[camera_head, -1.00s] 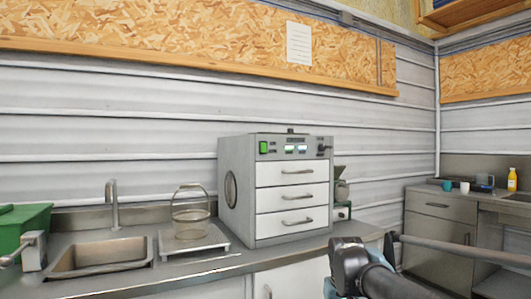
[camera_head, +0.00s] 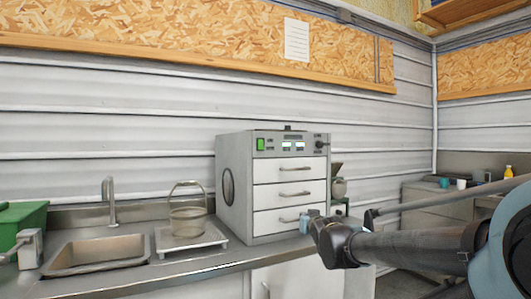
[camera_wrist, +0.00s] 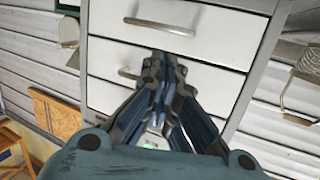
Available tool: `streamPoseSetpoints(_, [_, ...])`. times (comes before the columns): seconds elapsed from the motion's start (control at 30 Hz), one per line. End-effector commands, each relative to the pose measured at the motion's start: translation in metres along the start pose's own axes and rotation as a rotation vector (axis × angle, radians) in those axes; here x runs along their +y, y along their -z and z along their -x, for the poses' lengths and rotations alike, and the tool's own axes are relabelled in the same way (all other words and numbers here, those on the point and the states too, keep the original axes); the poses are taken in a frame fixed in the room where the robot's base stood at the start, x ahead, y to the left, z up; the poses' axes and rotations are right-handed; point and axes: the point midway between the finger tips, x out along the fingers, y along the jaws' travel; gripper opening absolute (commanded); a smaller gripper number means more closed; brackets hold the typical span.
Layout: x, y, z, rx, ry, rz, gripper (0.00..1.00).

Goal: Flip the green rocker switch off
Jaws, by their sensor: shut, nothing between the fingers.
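My gripper (camera_head: 308,217) is shut and empty, below and right of the switch, by the lowest drawer in the head view. In the wrist view, which is upside down, my gripper (camera_wrist: 165,62) points at the white drawers (camera_wrist: 215,33). It hides most of the panel, and a small green patch between the finger linkages cannot be identified.
A small grinder (camera_head: 339,187) is right of the cabinet. Drawer handles (camera_head: 294,194) stick out from its front.

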Motion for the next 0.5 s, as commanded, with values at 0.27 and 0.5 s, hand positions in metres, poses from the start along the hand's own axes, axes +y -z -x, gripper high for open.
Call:
streamPoseSetpoints(0.27, [-0.038, 0.09, -0.001, 0.344, 0.124, -0.016, 0.0])
streamPoseSetpoints(0.5, [-0.074, 0.154, 0.022, 0.619, 0.255, -0.038, 0.0])
